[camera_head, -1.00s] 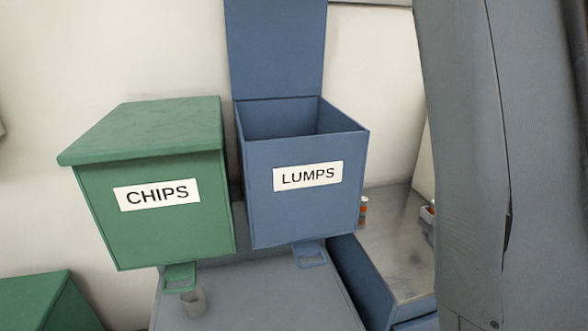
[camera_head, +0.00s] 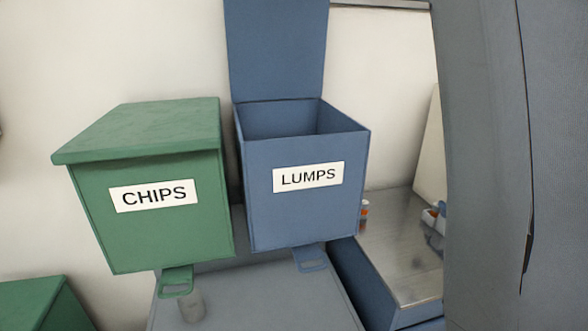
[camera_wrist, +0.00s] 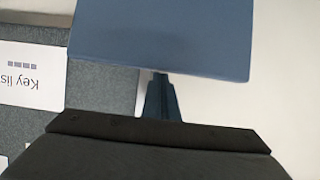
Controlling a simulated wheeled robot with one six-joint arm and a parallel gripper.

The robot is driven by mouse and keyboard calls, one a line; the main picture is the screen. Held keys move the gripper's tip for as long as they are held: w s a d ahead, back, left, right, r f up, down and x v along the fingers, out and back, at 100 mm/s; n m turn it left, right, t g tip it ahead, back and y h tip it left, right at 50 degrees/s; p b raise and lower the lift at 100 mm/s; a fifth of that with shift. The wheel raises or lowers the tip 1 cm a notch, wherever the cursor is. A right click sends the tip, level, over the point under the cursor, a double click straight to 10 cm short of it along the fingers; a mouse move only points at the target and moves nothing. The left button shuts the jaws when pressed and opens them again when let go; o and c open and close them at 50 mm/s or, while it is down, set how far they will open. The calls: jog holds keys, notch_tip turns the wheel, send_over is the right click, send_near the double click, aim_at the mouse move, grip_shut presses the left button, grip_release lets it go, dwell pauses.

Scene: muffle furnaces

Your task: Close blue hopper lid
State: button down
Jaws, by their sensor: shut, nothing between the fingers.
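The blue hopper (camera_head: 305,215) labelled LUMPS is open in the head view. Its blue lid (camera_head: 277,50) stands upright at the back edge, and the top of the lid is cut off by the frame. In the wrist view, a flat blue panel (camera_wrist: 160,40) fills the upper middle; I cannot tell for sure that it is the lid. My gripper (camera_wrist: 162,98) shows there as a narrow dark shape, shut and empty, just below the panel's edge; contact cannot be told. My gripper is not visible in the head view.
A green hopper (camera_head: 150,235) labelled CHIPS, with its lid down, stands left of the blue one. A metal-topped bench (camera_head: 395,245) with small items is to the right. My large grey arm link covers the right side. A grey board with a paper (camera_wrist: 32,75) shows in the wrist view.

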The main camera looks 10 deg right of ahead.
jog(key=shift+f, duration=0.45)
jog(key=shift+s+f+b, duration=0.15)
jog(key=shift+s+b, duration=0.9)
jog(key=shift+s, duration=0.05)
jog(key=shift+s, duration=0.2)
jog(key=r+v, duration=0.1)
jog(key=v, duration=1)
jog(key=shift+r, duration=0.35)
jog(key=shift+w, duration=0.15)
